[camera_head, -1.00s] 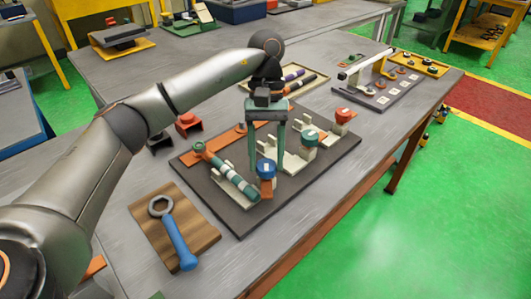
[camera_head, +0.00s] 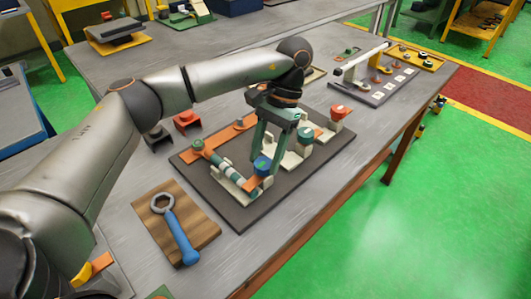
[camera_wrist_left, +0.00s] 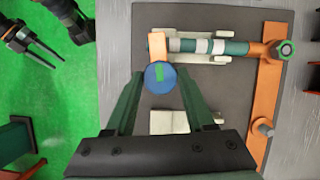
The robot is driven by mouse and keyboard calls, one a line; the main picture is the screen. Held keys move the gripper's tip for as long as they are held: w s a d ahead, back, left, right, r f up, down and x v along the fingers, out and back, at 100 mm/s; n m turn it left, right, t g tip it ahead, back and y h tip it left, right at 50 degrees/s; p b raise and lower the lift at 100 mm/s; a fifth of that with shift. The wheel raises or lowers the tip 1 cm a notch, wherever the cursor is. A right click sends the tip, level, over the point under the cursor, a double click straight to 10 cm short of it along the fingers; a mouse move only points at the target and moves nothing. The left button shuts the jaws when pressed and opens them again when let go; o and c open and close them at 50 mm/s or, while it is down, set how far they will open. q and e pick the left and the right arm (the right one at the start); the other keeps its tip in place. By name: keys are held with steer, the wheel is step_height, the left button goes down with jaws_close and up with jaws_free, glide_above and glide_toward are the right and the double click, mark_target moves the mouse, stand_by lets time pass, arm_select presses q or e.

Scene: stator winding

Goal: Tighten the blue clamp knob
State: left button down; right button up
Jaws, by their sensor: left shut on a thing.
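The blue clamp knob (camera_head: 262,166) sits on top of an orange clamp arm (camera_head: 253,185) at the near end of a banded green-and-white shaft. My left gripper (camera_head: 265,160) reaches down from above and is shut on the knob. In the left wrist view the knob (camera_wrist_left: 160,78) lies between the two green fingertips, with a green mark on its top. The orange arm (camera_wrist_left: 157,46) points from the knob to the end of the shaft (camera_wrist_left: 210,46). A dark two-fingered gripper, apparently my right one (camera_wrist_left: 36,50), is empty over the green floor with its fingers apart.
A blue-handled wrench (camera_head: 180,238) lies on a wooden board in front. Bare table lies right of the plate.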

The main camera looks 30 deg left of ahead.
arm_select(q)
steer(key=shift+r, duration=0.25)
arm_select(e)
steer(key=shift+r, duration=0.1)
arm_select(q)
steer(key=c, duration=0.7)
jaws_free()
steer(key=o, duration=0.5)
steer(key=shift+f, duration=0.15)
steer(key=shift+c, duration=0.2)
arm_select(e)
steer(key=shift+w+a+r, duration=0.1)
steer(key=shift+w+r, duration=0.05)
steer(key=shift+r, duration=0.05)
arm_select(q)
steer(key=p+v, duration=0.3)
steer(key=v, duration=0.9)
steer(key=shift+r+p, duration=0.3)
steer(key=shift+p, duration=0.1)
arm_select(e)
steer(key=r, duration=0.3)
steer(key=shift+s+d, duration=0.2)
steer(key=shift+d, duration=0.1)
arm_select(q)
steer(key=shift+d+f, duration=0.1)
arm_select(e)
steer(key=shift+s, duration=0.1)
